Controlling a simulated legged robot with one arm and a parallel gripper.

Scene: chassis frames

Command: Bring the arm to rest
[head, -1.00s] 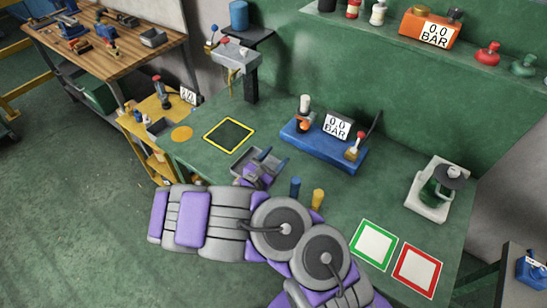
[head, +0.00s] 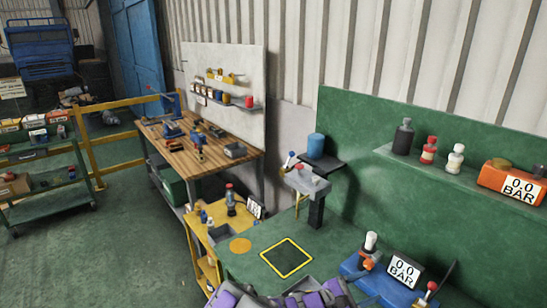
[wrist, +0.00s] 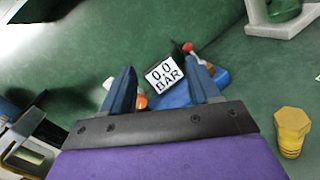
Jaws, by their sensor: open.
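My arm's purple and grey links show at the bottom edge of the head view, low over the front of the green bench (head: 262,262). In the wrist view my gripper (wrist: 160,65) has its two blue fingers spread wide with nothing held between them. Beyond the fingers is the blue gauge unit (wrist: 172,98) with its 0.0 BAR display, seen at a distance. A yellow hex-headed bolt (wrist: 292,130) stands to the right of the gripper, apart from it. The fingertips cannot be made out clearly in the head view.
The blue gauge unit (head: 375,284) stands on the bench at lower right. A black square with a yellow border (head: 287,257) lies flat near the bench's left end. A grey lever fixture (head: 305,180) stands behind it. A wooden workbench (head: 200,150) and open floor lie left.

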